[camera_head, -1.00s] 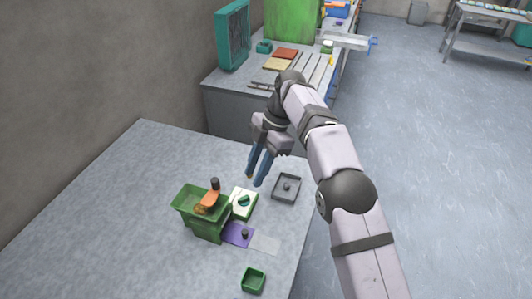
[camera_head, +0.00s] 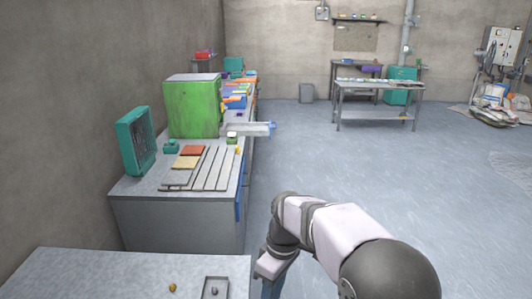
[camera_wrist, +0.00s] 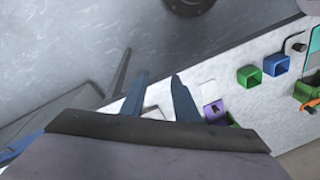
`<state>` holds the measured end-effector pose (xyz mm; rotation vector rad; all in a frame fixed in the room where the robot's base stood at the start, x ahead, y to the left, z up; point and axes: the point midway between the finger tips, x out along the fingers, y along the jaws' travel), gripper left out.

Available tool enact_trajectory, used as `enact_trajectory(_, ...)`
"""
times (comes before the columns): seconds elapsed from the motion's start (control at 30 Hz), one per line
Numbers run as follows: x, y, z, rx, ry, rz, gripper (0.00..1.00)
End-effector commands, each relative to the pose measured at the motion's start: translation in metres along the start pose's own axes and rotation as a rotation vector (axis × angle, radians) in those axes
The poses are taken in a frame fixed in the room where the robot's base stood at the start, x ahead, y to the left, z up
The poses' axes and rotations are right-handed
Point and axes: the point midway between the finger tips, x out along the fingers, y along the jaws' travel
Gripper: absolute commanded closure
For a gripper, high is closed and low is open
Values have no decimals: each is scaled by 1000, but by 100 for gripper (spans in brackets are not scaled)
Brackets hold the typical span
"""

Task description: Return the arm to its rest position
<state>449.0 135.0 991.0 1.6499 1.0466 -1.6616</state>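My gripper (camera_wrist: 160,76) shows in the wrist view with its two blue fingers apart and nothing between them. In the head view only part of my gripper (camera_head: 270,290) shows at the bottom edge, just right of the near table's corner; the fingertips are cut off. My arm is bent, with its wrist end hanging down beside the table.
The near table (camera_head: 110,268) holds a grey tray (camera_head: 204,292) with a small dark piece in it. The wrist view shows a green box (camera_wrist: 249,76), a blue box (camera_wrist: 276,65) and a purple piece (camera_wrist: 214,112).

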Motion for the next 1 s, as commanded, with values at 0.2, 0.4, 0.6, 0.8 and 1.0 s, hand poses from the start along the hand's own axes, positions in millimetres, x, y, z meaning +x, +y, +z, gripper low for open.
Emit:
enact_trajectory(0.2,11,-11,92,424,-11,72,72)
enact_trajectory(0.4,30,-35,160,745,-6,123,72)
enact_trajectory(0.6,45,-54,198,935,4,152,72)
enact_trajectory(0.8,50,-61,209,995,7,160,72)
enact_trajectory(1.0,50,-62,209,996,7,160,72)
